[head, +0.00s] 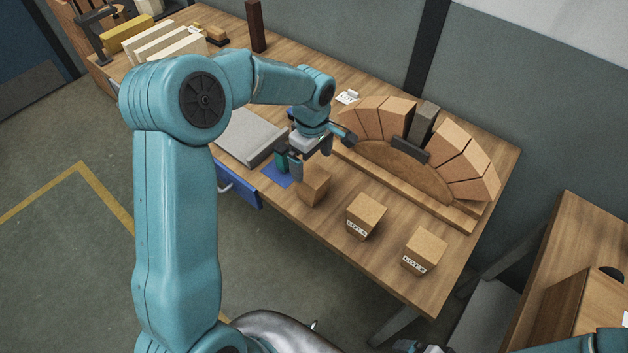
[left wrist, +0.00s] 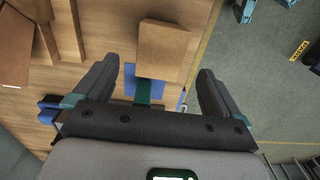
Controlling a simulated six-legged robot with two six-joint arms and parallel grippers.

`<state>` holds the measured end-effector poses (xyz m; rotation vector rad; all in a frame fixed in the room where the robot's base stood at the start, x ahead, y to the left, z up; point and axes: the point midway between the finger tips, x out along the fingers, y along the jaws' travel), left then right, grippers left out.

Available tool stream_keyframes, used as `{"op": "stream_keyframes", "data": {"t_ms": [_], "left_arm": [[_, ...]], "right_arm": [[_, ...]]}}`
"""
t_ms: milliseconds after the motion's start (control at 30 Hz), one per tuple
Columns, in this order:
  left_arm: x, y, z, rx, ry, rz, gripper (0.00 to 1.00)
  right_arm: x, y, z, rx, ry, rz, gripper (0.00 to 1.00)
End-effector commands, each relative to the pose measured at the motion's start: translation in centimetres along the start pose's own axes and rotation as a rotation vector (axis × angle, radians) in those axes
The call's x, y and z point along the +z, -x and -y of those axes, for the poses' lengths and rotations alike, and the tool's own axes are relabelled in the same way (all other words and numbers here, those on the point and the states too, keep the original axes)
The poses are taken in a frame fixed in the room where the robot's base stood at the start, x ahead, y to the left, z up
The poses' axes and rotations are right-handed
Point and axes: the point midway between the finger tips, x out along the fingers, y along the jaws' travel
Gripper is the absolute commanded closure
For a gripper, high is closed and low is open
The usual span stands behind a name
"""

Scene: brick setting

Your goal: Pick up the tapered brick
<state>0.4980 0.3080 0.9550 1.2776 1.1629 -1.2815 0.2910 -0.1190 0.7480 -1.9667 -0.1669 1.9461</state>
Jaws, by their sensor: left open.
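A tan brick (head: 314,187), whose taper I cannot make out clearly, stands near the front edge of the table, beside a blue patch. My left gripper (head: 320,150) is open just behind and above it, holding nothing. In the left wrist view the brick (left wrist: 165,48) lies ahead of the open left gripper (left wrist: 157,72), roughly in line with the gap. Two similar bricks with white labels stand to its right: a middle one (head: 366,215) and a right one (head: 424,250). At the bottom edge of the head view, only part of my right gripper (head: 428,348) shows.
A brick arch with a grey block at its top stands on a wooden form (head: 392,172) behind the bricks. A grey slab (head: 246,137) lies to the left, near a blue drawer (head: 238,186).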

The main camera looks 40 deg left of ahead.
Motion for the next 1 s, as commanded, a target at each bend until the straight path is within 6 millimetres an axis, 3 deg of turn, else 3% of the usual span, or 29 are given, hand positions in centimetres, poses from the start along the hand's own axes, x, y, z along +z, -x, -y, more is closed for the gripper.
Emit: {"op": "stream_keyframes", "data": {"t_ms": [100, 367, 600, 900, 933, 1000], "left_arm": [[0.0, -2.2, 0.1, -0.004, -0.001, 0.001, 0.02], [0.0, -4.5, -0.1, -0.002, -0.001, 0.001, 0.02], [0.1, -8.2, -0.3, -0.002, -0.001, 0.001, 0.02], [0.1, -9.1, -0.5, 0.001, 0.000, 0.000, 0.02], [0.1, -9.1, -0.4, 0.001, 0.000, 0.000, 0.05], [0.1, -9.1, -0.4, 0.001, 0.000, 0.000, 0.28]], "right_arm": [[0.0, 0.4, 0.1, 0.000, 0.000, -0.001, 0.02], [0.0, 0.9, 0.3, 0.000, 0.000, 0.000, 0.02], [0.0, 2.2, 0.8, 0.000, 0.000, -0.001, 0.02], [0.0, 2.2, 0.8, 0.000, 0.000, 0.000, 0.02], [0.0, 2.2, 0.8, 0.000, 0.000, 0.000, 0.02], [0.0, 2.2, 0.8, 0.000, 0.000, 0.000, 0.02]]}}
